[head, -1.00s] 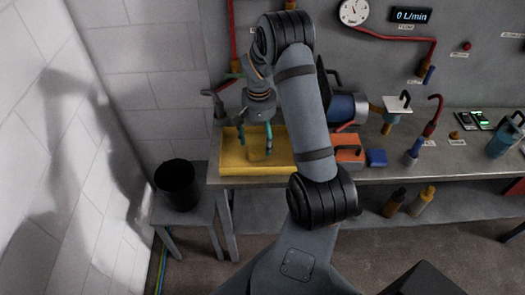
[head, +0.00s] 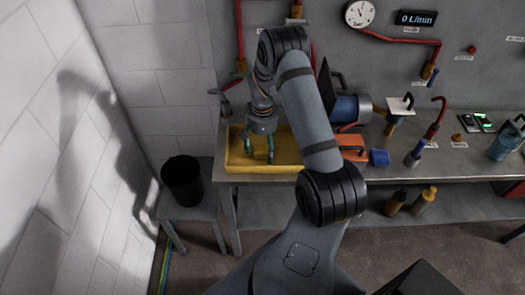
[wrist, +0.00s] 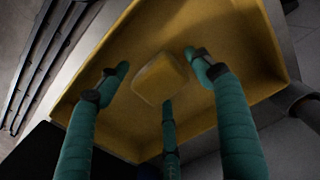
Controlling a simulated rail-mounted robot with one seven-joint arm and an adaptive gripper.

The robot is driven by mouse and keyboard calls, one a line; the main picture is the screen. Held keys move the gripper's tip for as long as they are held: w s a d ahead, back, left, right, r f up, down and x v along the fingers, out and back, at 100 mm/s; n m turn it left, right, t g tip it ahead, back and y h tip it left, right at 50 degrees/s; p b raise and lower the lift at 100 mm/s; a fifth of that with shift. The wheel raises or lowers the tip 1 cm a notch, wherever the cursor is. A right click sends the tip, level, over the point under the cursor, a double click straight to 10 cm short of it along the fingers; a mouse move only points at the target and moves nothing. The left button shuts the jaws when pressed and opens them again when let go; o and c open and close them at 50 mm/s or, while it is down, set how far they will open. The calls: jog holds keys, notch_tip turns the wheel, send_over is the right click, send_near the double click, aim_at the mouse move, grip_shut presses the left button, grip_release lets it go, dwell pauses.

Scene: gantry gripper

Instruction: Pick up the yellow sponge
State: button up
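The yellow sponge (wrist: 158,78) is a small rounded block in the yellow tray (wrist: 262,50), seen in the wrist view. The tray (head: 233,160) stands at the left end of the bench in the head view, where I cannot make out the sponge clearly. My gripper (head: 258,160) points down over the tray with its green fingers spread. In the wrist view the three fingers stand apart around the sponge, two at its sides and one below it in the picture. The gripper is open and holds nothing. I cannot tell whether any fingertip touches the sponge.
A black bin (head: 182,180) stands on a low stand left of the bench. Right of the tray are an orange box (head: 352,148), a blue block (head: 379,158) and a blue cylinder (head: 347,108). The grey wall with a gauge (head: 360,14) and red pipes rises behind.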

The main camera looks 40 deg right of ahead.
jog(key=c, duration=1)
jog(key=shift+r, duration=0.1)
